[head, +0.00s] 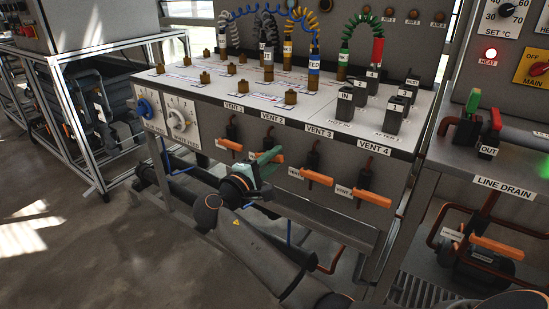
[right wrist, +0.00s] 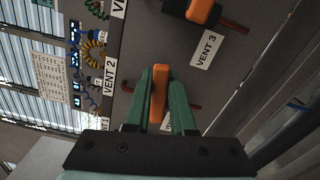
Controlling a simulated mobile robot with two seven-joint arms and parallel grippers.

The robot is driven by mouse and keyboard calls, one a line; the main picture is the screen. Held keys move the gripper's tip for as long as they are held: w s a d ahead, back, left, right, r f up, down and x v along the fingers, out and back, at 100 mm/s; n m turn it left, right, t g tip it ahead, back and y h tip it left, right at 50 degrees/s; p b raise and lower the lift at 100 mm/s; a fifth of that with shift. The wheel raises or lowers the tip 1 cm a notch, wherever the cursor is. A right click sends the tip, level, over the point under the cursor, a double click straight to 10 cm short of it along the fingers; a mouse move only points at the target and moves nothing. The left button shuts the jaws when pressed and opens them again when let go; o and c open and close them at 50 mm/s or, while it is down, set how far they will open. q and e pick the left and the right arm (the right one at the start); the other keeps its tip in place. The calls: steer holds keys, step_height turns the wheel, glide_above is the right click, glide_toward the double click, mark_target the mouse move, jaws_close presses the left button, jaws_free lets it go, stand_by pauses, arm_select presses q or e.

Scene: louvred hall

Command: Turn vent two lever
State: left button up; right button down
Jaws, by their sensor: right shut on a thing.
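The vent two lever is an orange handle (head: 281,158) on the grey front panel, below the VENT 2 label (head: 271,117). My right gripper (head: 269,158) reaches it from the front, its green fingers closed around the handle. In the right wrist view the orange handle (right wrist: 160,95) lies between the two green fingers (right wrist: 162,75), with the VENT 2 label (right wrist: 109,78) to its left. In the head view the gripper hides part of the lever and its mount. My left gripper is not in view.
Orange levers for vent 1 (head: 230,145), vent 3 (head: 317,177) and vent 4 (head: 370,196) sit close on either side. Two dials (head: 182,122) are at the panel's left end. A line drain unit (head: 500,187) stands at right. Open floor lies at left.

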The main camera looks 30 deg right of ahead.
steer(key=shift+f+m+b, duration=0.5)
steer(key=shift+m+b, duration=0.1)
steer(key=shift+m, duration=0.5)
steer(key=c, duration=0.8)
jaws_free()
steer(key=shift+o, duration=0.2)
